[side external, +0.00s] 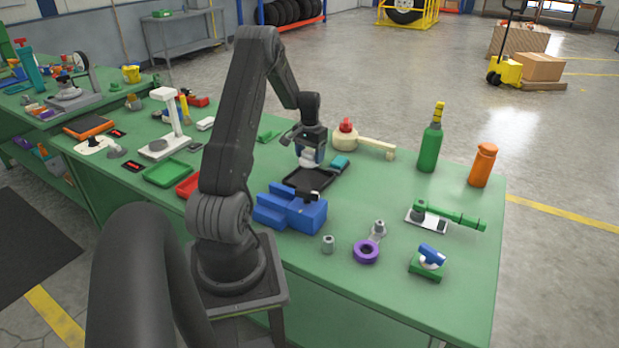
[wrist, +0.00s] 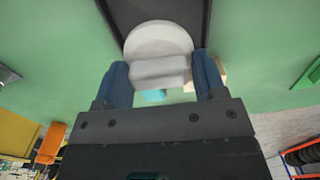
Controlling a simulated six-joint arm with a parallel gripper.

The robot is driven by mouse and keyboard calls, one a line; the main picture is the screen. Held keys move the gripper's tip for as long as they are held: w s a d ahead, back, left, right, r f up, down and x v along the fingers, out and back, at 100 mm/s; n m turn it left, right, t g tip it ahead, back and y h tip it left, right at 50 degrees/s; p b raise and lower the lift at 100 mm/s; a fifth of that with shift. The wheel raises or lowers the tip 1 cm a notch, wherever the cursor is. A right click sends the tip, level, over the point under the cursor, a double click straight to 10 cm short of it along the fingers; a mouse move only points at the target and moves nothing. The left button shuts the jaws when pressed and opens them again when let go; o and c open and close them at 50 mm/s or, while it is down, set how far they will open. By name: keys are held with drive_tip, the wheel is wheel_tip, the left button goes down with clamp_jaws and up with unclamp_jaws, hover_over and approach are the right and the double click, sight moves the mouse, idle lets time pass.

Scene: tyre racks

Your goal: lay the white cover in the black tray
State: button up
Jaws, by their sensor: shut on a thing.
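The white cover (wrist: 160,42) is round with a raised block-shaped grip. My gripper (wrist: 163,78) is shut on that grip, with a blue finger on each side in the wrist view. In the side view, my gripper (side external: 311,148) points down over the black tray (side external: 322,181), and the white cover (side external: 310,157) shows under it. The black tray also shows behind the cover in the wrist view (wrist: 119,14). The cover looks to be at or above the tray's far part; I cannot tell whether it touches the tray floor.
A blue vise-like block (side external: 290,208) stands close in front of the tray. A teal block (side external: 340,163) and a cream round piece with a red top (side external: 345,137) stand behind it.

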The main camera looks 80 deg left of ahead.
sight(310, 180)
wheel_tip(310, 180, down, 7)
drive_tip(key=shift+r, duration=0.1)
idle(0.4)
drive_tip(key=o, duration=0.9)
drive_tip(key=shift+d, duration=0.1)
